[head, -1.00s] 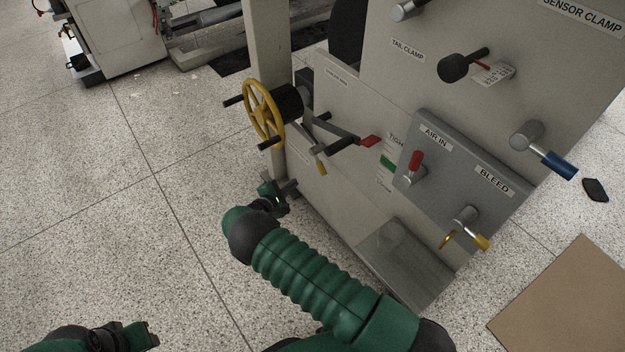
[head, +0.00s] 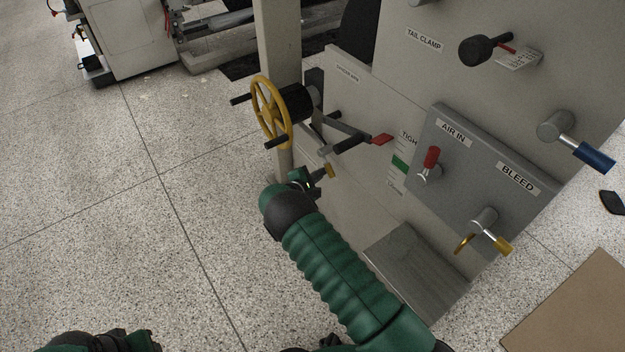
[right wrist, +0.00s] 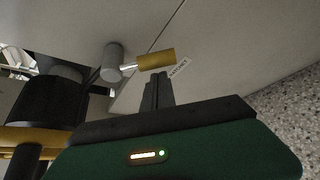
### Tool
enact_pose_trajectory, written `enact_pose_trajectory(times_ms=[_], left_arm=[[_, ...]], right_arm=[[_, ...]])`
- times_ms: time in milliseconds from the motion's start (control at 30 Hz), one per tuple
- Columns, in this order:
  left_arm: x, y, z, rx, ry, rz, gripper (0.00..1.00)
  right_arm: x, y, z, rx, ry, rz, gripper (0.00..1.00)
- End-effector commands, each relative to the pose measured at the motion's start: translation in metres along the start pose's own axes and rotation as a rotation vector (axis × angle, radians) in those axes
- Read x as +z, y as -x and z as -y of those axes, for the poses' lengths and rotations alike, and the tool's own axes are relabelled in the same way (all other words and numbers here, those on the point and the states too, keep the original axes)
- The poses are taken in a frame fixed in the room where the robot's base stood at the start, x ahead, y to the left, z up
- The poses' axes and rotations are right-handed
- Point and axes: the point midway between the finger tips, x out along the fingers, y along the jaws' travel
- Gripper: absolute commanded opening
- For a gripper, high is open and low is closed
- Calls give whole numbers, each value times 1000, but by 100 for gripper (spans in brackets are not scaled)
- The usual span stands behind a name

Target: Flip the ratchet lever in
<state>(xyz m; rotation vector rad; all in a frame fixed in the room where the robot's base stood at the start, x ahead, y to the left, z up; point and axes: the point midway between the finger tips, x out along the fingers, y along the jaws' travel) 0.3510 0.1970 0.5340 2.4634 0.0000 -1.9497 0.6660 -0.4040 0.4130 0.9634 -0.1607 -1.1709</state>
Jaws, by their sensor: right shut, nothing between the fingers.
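The ratchet lever (head: 329,170) has a yellow grip and sits low on the machine's side panel, below the red-tipped lever. In the right wrist view, the yellow grip (right wrist: 156,60) sticks out to the right from a grey round hub, beside a small white label. My right gripper (head: 308,182) is just below and left of the lever in the head view. In the right wrist view its fingers (right wrist: 157,92) are shut and empty, their tips just under the yellow grip; whether they touch it I cannot tell. My left gripper (head: 140,342) is partly cut off at the bottom left.
A yellow handwheel (head: 268,112) stands left of the lever. A red-tipped lever (head: 380,140) sticks out above it. The grey valve panel (head: 460,180) with AIR IN and BLEED levers is to the right. A grey metal box (head: 415,270) is below. Open floor lies left.

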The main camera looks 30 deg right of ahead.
Motion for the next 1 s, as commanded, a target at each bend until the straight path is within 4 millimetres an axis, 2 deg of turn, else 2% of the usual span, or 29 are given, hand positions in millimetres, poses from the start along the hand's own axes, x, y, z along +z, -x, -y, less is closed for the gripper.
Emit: enact_pose_trajectory(times_ms=[467,1000], left_arm=[[0,-1,0,0,0,1,36],[-2,8,0,0,0,1,36]], right_arm=[[6,3,1,-2,1,-1,0],[11,6,1,-45,73,0,0]])
